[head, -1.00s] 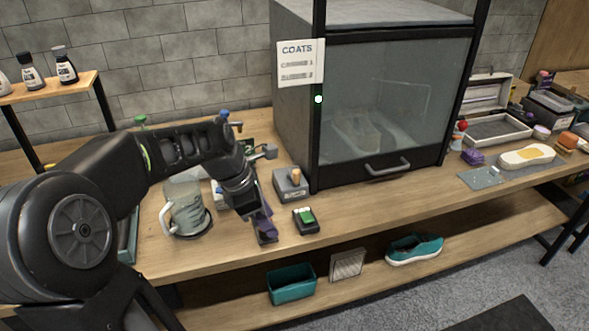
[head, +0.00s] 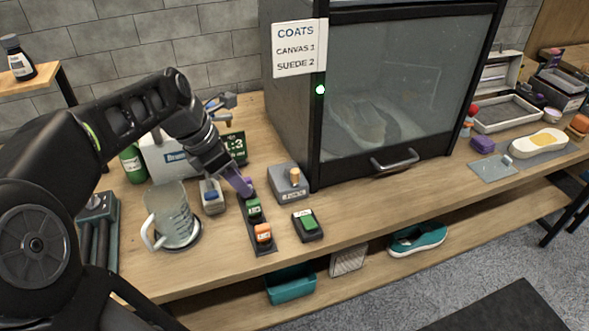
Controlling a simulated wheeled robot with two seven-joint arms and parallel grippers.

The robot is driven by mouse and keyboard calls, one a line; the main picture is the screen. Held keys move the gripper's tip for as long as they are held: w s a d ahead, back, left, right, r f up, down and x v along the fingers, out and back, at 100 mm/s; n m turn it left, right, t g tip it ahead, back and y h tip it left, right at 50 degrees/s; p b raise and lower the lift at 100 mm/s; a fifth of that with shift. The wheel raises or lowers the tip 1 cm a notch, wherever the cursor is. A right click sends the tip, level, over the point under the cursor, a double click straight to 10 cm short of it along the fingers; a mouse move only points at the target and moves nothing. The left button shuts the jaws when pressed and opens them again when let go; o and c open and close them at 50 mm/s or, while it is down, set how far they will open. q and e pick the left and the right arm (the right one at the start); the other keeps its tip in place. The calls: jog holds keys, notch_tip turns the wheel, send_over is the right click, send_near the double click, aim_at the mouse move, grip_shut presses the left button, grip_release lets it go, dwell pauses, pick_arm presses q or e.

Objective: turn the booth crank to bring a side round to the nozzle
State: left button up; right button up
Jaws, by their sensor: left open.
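The glass-fronted booth (head: 400,85) stands at the back of the bench with its front down. A pale shoe (head: 358,120) shows dimly inside it. A small grey box with an orange-tan knob (head: 294,176), which looks like the crank, sits at the booth's lower left corner. My left gripper (head: 243,185) is open, pointing down just left of that box and apart from the knob. Its purple-looking tips are over the far end of a dark strip with green and orange buttons (head: 257,221). The nozzle cannot be made out. My right gripper is not in view.
A glass jug (head: 172,218) stands left of the button strip. A separate green-button box (head: 308,225) sits in front of the knob box. A teal shoe (head: 418,239) lies on the lower shelf.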

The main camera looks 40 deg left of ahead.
pick_arm(q)
jog(key=p, duration=0.2)
send_near(294, 170)
notch_tip(294, 170, down, 5)
jog(key=w+f, duration=0.1)
jog(key=w+d+f, duration=0.1)
jog(key=f, duration=0.1)
jog(key=w+f, duration=0.1)
jog(key=f, duration=0.1)
jog(key=shift+w+d, duration=0.3)
jog(key=shift+d, duration=0.05)
jog(key=shift+r, duration=0.1)
grip_shut()
